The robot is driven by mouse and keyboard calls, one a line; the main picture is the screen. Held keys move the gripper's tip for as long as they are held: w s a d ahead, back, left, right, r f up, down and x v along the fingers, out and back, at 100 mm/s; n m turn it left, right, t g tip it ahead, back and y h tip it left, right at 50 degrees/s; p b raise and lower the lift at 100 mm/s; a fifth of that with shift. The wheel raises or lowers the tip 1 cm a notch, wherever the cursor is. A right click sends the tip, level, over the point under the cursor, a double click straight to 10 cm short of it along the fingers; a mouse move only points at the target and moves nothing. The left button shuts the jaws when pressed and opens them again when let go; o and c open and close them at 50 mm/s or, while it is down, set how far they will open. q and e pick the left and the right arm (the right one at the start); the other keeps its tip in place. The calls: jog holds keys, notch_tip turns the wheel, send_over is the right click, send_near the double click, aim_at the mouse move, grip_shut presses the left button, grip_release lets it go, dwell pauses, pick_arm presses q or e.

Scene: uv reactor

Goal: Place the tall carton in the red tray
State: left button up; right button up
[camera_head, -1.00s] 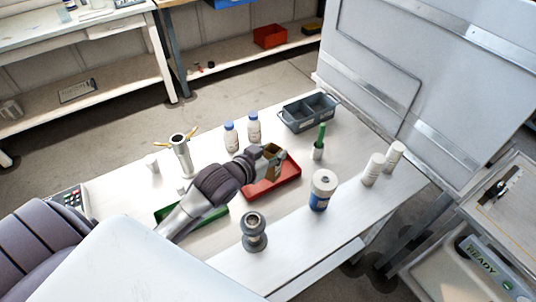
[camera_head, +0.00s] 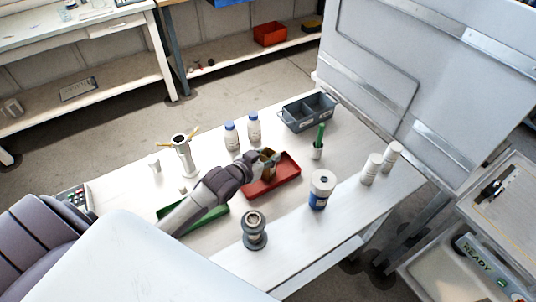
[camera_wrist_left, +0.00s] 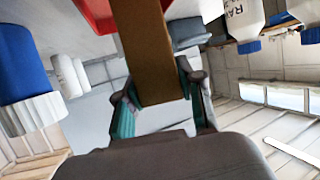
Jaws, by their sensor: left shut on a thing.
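The tall carton (camera_head: 269,158) is brown and stands over the left part of the red tray (camera_head: 285,183) in the head view. My left gripper (camera_head: 260,163) is shut on it. In the left wrist view the carton (camera_wrist_left: 146,45) is held between the teal-lined fingers (camera_wrist_left: 155,100) of that gripper. A piece of the red tray (camera_wrist_left: 97,14) shows beside the carton at the top. My right gripper is not in view.
Two blue-capped bottles (camera_head: 253,128) stand behind the tray, and a grey divided bin (camera_head: 308,112) at the back right. A white-and-blue jar (camera_head: 320,190), a green-handled item (camera_head: 319,142) and white cylinders (camera_head: 371,169) stand to the right. A grey fitting (camera_head: 254,230) stands in front.

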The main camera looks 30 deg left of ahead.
pick_arm(q)
jog(key=o, duration=1.1)
jog(key=shift+o, duration=0.2)
jog(key=b+v, duration=0.1)
jog(key=v, duration=1.1)
jog(key=shift+b, duration=0.35)
